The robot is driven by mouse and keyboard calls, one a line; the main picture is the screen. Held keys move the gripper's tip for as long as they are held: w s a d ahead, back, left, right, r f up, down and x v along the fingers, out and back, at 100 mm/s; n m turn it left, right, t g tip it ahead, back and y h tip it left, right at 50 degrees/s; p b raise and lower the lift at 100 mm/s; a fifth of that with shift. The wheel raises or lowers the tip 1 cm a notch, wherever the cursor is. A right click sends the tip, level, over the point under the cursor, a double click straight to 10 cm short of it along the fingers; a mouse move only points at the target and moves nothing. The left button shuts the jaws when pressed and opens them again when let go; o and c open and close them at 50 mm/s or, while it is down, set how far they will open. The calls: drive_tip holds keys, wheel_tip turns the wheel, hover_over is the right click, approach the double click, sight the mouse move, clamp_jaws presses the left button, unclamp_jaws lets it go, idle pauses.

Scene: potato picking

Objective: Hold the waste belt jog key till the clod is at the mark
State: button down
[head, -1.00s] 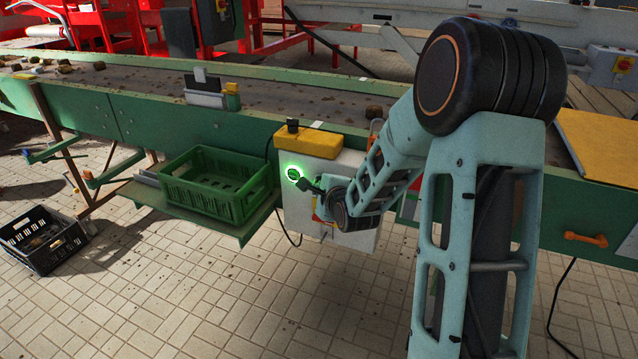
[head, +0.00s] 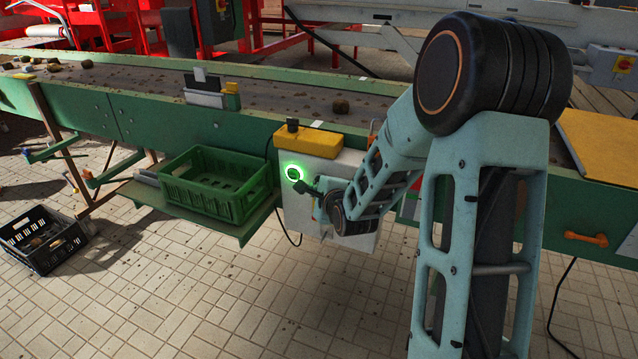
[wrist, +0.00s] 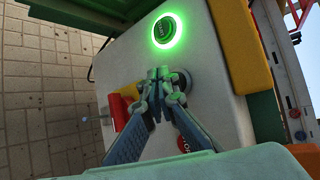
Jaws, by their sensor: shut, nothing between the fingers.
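A brown clod (head: 341,105) lies on the dark belt (head: 270,98), a little right of a small white mark (head: 316,125) on the belt's near edge. A green-lit round key (head: 292,172) glows on the white control box (head: 352,158), and shows clearly in the wrist view (wrist: 165,30). My gripper (head: 314,185) is shut and empty at the box face, just below and right of the lit key. In the wrist view, its fingertips (wrist: 160,76) are together in front of a grey round fitting (wrist: 183,79). I cannot tell whether they touch it.
A green crate (head: 215,185) stands on a shelf left of the box. A black crate (head: 42,240) stands on the tiled floor. A yellow block (head: 310,142) tops the box. In the wrist view, a red part (wrist: 116,110) sits left of my fingers.

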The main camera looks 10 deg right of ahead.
drive_tip(key=shift+s+a, duration=0.15)
drive_tip(key=shift+s, duration=0.05)
drive_tip(key=shift+s+a+b, duration=0.2)
drive_tip(key=shift+s+a, duration=0.55)
drive_tip(key=shift+s, duration=0.25)
drive_tip(key=shift+s+a+b, duration=0.15)
drive_tip(key=shift+s+a, duration=0.6)
drive_tip(key=shift+s, duration=0.25)
drive_tip(key=shift+d, duration=0.1)
